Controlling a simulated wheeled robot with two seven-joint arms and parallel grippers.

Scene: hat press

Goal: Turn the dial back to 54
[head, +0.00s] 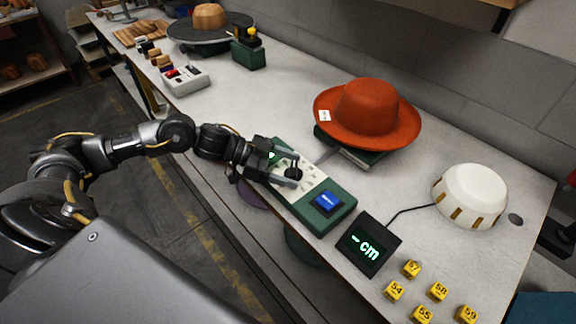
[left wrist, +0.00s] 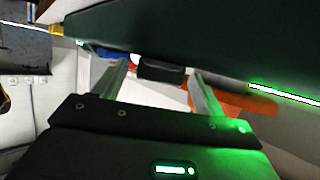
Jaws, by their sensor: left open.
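The green control box (head: 330,221) stands at the table's front edge, with a pale panel and a blue button (head: 326,202). A dark dial knob (head: 293,173) sits on its panel. My left gripper (head: 294,169) is open over the panel, its fingers either side of the knob; I cannot tell whether they touch it. In the left wrist view, a dark block, likely the knob (left wrist: 161,71), shows between the spread fingers under the dark green box. The dial's scale and pointer are too small or hidden to read. My right gripper is not in view.
Yellow number tags, including 54 (head: 394,291), lie at the front right. An orange hat (head: 367,113) rests behind the box, and a white round device (head: 470,195) stands right. The table between box and hat is partly clear.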

